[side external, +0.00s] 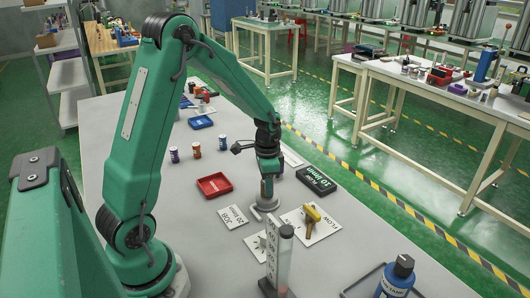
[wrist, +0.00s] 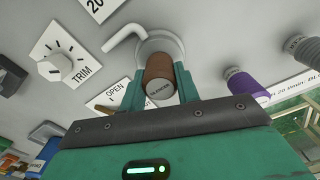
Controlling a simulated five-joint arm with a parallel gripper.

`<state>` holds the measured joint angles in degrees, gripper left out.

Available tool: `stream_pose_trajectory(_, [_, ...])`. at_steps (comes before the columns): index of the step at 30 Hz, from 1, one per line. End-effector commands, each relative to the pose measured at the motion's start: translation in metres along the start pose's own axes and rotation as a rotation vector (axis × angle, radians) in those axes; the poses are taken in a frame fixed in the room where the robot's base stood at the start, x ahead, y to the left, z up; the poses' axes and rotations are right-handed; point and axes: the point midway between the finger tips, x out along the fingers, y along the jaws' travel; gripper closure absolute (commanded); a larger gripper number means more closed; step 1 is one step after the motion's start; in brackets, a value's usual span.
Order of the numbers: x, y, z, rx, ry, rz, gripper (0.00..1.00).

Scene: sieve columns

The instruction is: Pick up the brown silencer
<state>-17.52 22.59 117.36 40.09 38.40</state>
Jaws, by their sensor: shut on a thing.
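The brown silencer (wrist: 161,84) is a short cylinder with a pale label, seen in the wrist view between the green fingers of my gripper (wrist: 160,72). My gripper is shut on it. A round grey metal fitting (wrist: 158,44) with a bent pipe lies right behind the silencer; whether they touch I cannot tell. In the side external view my gripper (side external: 268,183) points down over this fitting's round grey base (side external: 268,205). There the silencer is mostly hidden by the fingers.
A red tray (side external: 214,185) is to the left. A black box (side external: 316,180) and a yellow-handled part (side external: 312,217) are to the right. A clear column (side external: 285,258) stands in front, with a blue bottle (side external: 399,275) at the lower right. Several small vials (side external: 197,150) stand farther back.

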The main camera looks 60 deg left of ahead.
Motion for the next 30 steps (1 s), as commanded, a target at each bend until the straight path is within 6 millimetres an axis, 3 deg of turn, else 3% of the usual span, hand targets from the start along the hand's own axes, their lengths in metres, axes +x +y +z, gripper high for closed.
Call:
stream_pose_trajectory(5, [-0.012,-0.001,-0.001,0.000,0.003,-0.002,0.92])
stream_pose_trajectory(11, [-0.041,-0.001,-0.001,0.000,0.004,-0.004,0.92])
stream_pose_trajectory(24, [-0.085,0.078,-0.011,0.005,0.003,-0.002,0.92])
stream_pose_trajectory(30, [-0.100,0.102,-0.014,0.003,0.002,-0.001,0.92])
